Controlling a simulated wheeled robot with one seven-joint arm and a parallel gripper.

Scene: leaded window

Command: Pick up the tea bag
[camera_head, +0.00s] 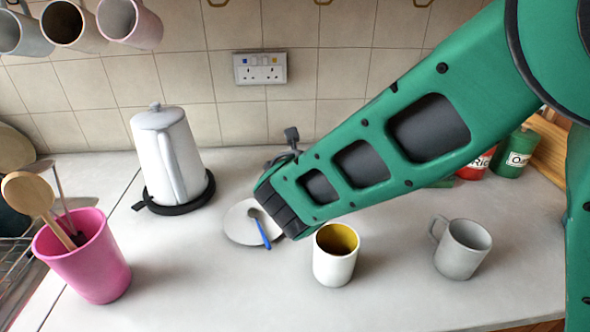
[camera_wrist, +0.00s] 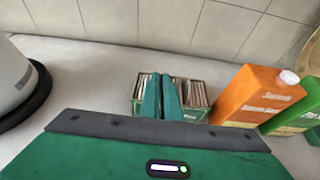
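In the wrist view, an open green box (camera_wrist: 202,115) stands on the worktop, packed with upright, thin, pale tea bags (camera_wrist: 196,92). The two teal fingers of my gripper (camera_wrist: 162,80) reach over the middle of the box, close together, with the packed bags on both sides of them. A narrow gap seems to show between the fingers. I cannot tell whether a tea bag is between them. In the head view my green arm hides the box and my gripper.
An orange carton (camera_wrist: 258,95) stands right of the box, with a green carton (camera_wrist: 296,110) beyond. A white kettle (camera_head: 168,150) is left. A saucer with a spoon (camera_head: 238,226), a white mug (camera_head: 334,262) and a grey mug (camera_head: 464,252) stand in front.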

